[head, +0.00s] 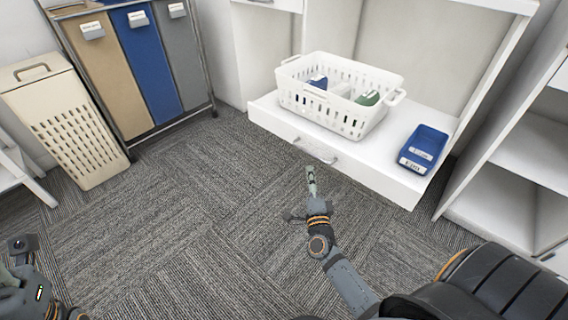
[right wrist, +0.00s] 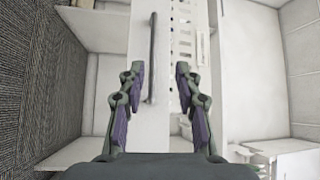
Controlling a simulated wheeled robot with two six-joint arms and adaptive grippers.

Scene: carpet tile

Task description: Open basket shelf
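The white shelf (head: 385,180) is low in the white cabinet and has a metal bar handle (head: 315,152) on its front. A white slotted basket (head: 335,115) stands on the shelf. My right gripper (head: 311,172) is in front of and below the handle, apart from it as far as I can tell. In the right wrist view its two fingers (right wrist: 160,70) are spread with nothing held. The handle (right wrist: 152,58) shows beyond them, left of the middle of the gap. My left gripper (head: 22,262) is partly cut off at the lower left, and its fingers are unclear.
A blue bin (head: 423,148) sits on the shelf right of the basket. A white open rack (head: 525,155) stands close on the right. A cream hamper (head: 65,120) and a three-colour sorter (head: 135,65) stand at the left. The carpet (head: 190,210) before the shelf is clear.

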